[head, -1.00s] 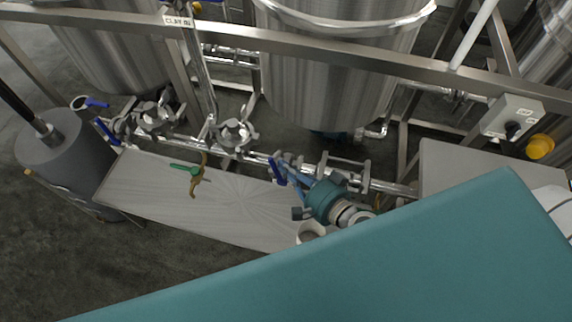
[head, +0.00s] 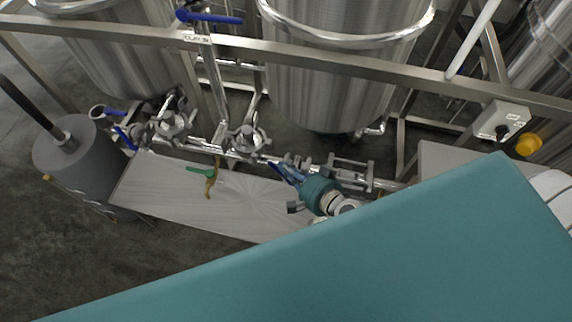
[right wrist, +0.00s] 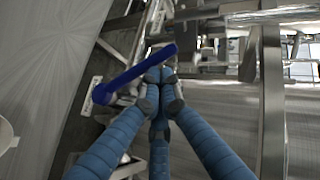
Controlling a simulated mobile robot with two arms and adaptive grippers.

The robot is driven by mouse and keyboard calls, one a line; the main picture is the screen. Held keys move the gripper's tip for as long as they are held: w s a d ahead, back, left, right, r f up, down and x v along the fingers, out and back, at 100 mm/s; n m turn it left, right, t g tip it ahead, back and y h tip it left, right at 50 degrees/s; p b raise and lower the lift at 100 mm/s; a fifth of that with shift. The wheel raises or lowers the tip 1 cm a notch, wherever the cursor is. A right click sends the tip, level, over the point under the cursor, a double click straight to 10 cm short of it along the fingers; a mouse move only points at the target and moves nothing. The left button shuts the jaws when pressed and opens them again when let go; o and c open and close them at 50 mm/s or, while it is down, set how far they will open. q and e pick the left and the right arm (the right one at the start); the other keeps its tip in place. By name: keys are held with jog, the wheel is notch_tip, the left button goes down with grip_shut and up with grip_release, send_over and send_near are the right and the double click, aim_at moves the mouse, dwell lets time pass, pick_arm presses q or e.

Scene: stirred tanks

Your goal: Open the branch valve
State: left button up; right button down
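A blue valve lever (head: 276,172) sits on the pipe run below the middle tank, just left of my right gripper (head: 285,171). The lever also shows in the right wrist view (right wrist: 122,84), slanting across from lower left to upper right. There my right gripper's blue fingers (right wrist: 161,76) converge with their tips together, close against the lever at its middle. Whether the fingers grasp the lever or only meet beside it is hard to tell. The valve body under the lever is largely hidden by the fingers. My left gripper is not in view.
Other blue levers show at the top (head: 208,16) and left (head: 124,137). A green-handled valve (head: 201,170) lies over the steel platform (head: 160,190). Steel frame bars (head: 330,65) cross before the tanks (head: 330,95). A switch box (head: 502,118) is at right.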

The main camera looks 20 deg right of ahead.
aim_at(276, 169)
jog(key=shift+w+a+f, duration=0.15)
jog(key=shift+w+a, duration=0.3)
jog(key=shift+a, duration=0.15)
jog(key=shift+w+a+f, duration=0.55)
jog(key=shift+w+a, duration=0.05)
jog(key=shift+a, duration=0.25)
jog(key=shift+w+a+f+b, duration=0.4)
jog(key=shift+a+f+b, duration=0.2)
jog(key=shift+f, duration=0.15)
jog(key=shift+w+a+f+b, duration=0.35)
jog(key=shift+a+f+b, duration=0.2)
jog(key=shift+f, duration=0.15)
